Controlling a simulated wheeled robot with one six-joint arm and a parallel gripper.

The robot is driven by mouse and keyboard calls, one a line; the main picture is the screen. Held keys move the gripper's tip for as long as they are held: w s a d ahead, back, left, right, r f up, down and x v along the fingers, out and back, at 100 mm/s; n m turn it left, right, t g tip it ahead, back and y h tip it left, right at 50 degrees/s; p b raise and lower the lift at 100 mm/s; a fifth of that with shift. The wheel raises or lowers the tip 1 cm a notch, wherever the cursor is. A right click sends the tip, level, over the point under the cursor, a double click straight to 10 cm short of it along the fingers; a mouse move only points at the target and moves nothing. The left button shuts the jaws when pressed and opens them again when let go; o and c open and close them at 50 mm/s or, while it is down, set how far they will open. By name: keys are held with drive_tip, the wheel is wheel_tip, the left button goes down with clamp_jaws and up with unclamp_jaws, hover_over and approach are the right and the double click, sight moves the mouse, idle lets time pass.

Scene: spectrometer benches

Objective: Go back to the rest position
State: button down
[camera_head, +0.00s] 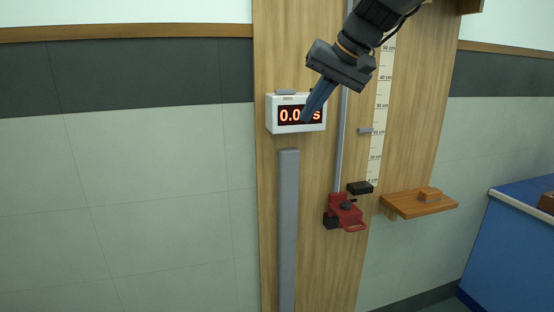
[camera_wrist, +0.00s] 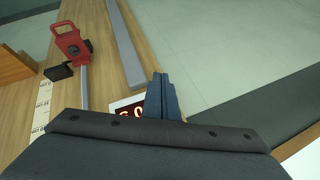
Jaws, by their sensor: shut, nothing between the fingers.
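My gripper (camera_head: 309,118) is shut and empty. In the head view its fingertips are in front of the white timer box and hide part of its red digits. Whether they touch the box I cannot tell. In the wrist view the closed fingers (camera_wrist: 158,82) point up the picture, with the timer display (camera_wrist: 131,110) partly hidden behind them. The timer (camera_head: 272,126) hangs on a wooden board (camera_head: 270,200) and shows red digits starting "0.0". My arm comes in from the top right.
A red clamp carriage (camera_head: 345,212) sits low on a vertical metal rod (camera_head: 340,140), beside a centimetre scale (camera_head: 381,105). A grey vertical bar (camera_head: 288,220) is below the timer. A blue bench (camera_head: 510,245) stands at right.

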drive_tip(key=s+d+f+g+h+b, duration=0.1)
drive_tip(key=s+d+f, duration=0.2)
drive_tip(key=f, duration=0.7)
drive_tip(key=s+d+f+g+h, duration=0.1)
drive_tip(key=s+d+f+h, duration=0.2)
drive_tip(key=f, duration=0.7)
drive_tip(key=s+d+f+b, duration=0.1)
drive_tip(key=s+d+f, duration=0.2)
drive_tip(key=s+f, duration=0.5)
drive_tip(key=s+d+f+g+h+b, duration=0.1)
drive_tip(key=s+d+f, duration=0.2)
drive_tip(key=s+f, duration=0.4)
wheel_tip(320, 180, down, 2)
drive_tip(key=shift+s+f+g, duration=0.1)
drive_tip(key=shift+s+g, duration=0.2)
drive_tip(key=shift+s, duration=0.05)
